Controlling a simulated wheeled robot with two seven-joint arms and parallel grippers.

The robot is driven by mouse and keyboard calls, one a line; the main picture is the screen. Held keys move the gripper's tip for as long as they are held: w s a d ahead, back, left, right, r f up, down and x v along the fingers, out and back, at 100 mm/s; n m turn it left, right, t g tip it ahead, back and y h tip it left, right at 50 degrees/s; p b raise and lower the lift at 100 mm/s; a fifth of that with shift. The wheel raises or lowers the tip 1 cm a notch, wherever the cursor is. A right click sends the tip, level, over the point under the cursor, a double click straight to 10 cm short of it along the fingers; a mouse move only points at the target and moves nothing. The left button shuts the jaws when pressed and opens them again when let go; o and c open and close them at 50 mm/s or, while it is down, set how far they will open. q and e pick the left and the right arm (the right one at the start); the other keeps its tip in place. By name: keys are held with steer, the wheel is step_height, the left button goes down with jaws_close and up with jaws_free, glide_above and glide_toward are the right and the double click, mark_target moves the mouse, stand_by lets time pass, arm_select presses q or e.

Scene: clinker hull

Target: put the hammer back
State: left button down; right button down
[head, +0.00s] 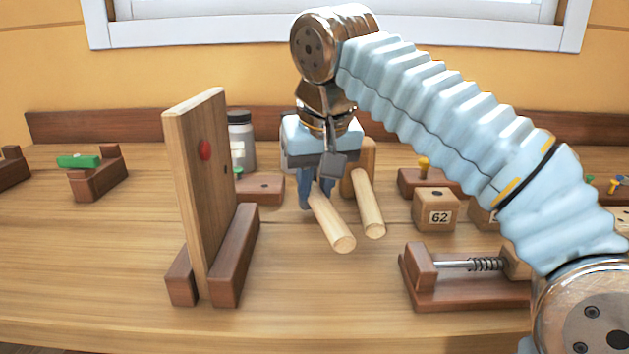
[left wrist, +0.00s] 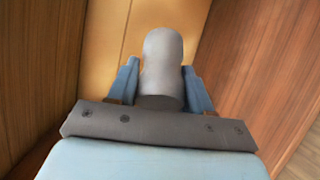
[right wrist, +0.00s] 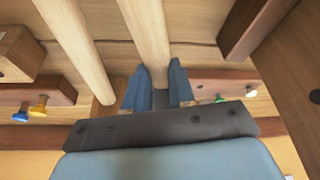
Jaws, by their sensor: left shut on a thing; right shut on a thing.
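My right gripper (head: 316,186) points down, shut on a pale wooden rod, which looks like the handle of the hammer (head: 330,224). The rod's free end points toward me. It also shows between the fingers in the right wrist view (right wrist: 146,30). No hammer head can be made out; the gripper hides the rod's far end. A second pale rod (head: 368,205) lies just right of it, in front of an upright pale wooden piece (head: 362,152). In the left wrist view my left gripper (left wrist: 161,85) is shut on a grey, rounded, necked piece (left wrist: 161,60).
An upright board (head: 203,190) with a red spot stands in a brown foot (head: 236,255) left of my right gripper. A grey jar (head: 241,140) stands behind. A numbered block (head: 435,210) and a spring fixture (head: 465,295) are at right. The front middle bench is clear.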

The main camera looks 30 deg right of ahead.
arm_select(q)
steer(key=shift+f, duration=0.45)
arm_select(e)
steer(key=shift+f, duration=0.45)
arm_select(q)
steer(key=shift+f+b, duration=0.2)
steer(key=shift+b, duration=0.25)
arm_select(e)
steer(key=shift+f, duration=0.3)
steer(key=c, duration=0.9)
jaws_free()
steer(key=shift+o, duration=0.2)
arm_select(q)
steer(key=shift+r, duration=0.1)
step_height(320, 180, up, 6)
steer(key=p, duration=0.6)
arm_select(e)
step_height(320, 180, up, 6)
steer(key=shift+f, duration=0.2)
arm_select(q)
steer(key=shift+r+p, duration=0.4)
steer(key=shift+p, duration=0.15)
arm_select(e)
steer(key=shift+r, duration=1.2)
